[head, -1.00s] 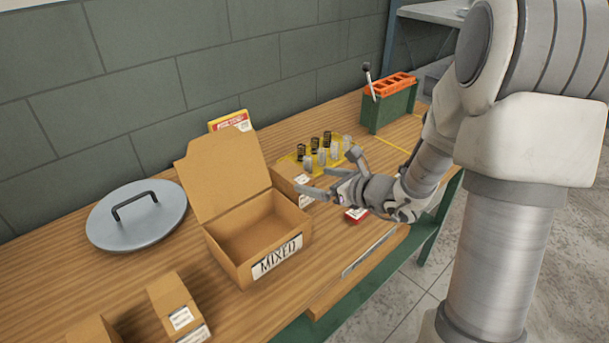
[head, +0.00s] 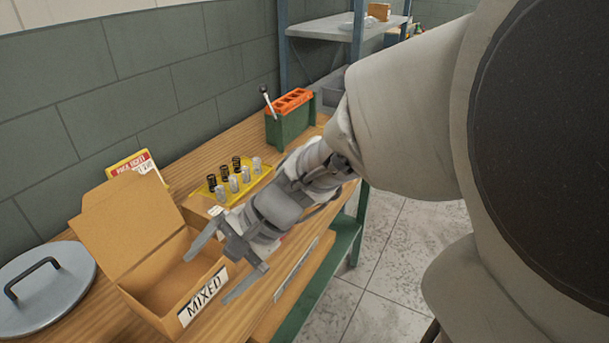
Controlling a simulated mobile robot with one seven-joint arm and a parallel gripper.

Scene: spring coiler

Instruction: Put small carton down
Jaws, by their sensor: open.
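A small brown carton (head: 196,208) with a white label stands on the bench, between the MIXED box and the yellow tray. My arm and gripper hide part of it. My gripper (head: 206,281) is open, its two fingers spread and pointing down-left. No object shows between the fingers. The fingers overlap the right side of the open cardboard box marked MIXED (head: 135,215) in the picture; I cannot tell whether they touch it. The visible part of the box's inside looks empty.
A yellow tray (head: 212,197) holds several dark and clear springs behind my gripper. A green rack with an orange top (head: 288,125) stands farther back. A grey round lid (head: 62,291) lies at left, and a yellow-and-red packet (head: 130,165) stands by the wall. Bare bench lies around the rack.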

